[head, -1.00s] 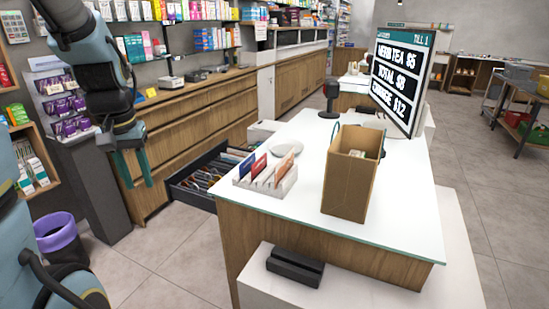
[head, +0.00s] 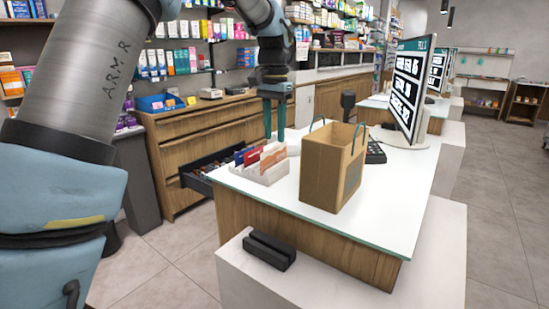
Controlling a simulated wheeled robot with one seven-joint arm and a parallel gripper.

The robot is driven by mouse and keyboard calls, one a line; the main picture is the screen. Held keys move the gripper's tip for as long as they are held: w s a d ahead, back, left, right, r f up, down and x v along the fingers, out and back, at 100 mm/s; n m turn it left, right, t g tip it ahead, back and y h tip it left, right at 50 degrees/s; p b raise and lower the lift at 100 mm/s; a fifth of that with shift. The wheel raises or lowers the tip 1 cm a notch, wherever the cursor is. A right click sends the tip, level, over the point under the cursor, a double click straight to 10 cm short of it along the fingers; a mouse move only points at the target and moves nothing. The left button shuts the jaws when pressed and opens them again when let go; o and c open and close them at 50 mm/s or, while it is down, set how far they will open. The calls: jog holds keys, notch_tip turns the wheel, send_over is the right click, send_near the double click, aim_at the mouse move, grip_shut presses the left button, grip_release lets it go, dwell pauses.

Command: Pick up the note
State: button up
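No note can be made out for certain in the head view. The open till drawer (head: 196,181) shows small dark and coloured contents, too small to tell apart. A white dish (head: 293,150) on the counter is mostly hidden behind the card rack, and I cannot tell what lies in it.
On the white counter (head: 285,207) stand a card rack (head: 262,172), a brown paper bag (head: 328,172) and a till screen (head: 408,90). A black card reader (head: 269,250) lies on the lower front ledge. The counter's front strip is clear.

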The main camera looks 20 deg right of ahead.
aim_at(273, 151)
jog(key=shift+w+f+p, duration=0.2)
jog(key=shift+f+p, duration=0.7)
jog(key=shift+f, duration=2.25)
grip_shut()
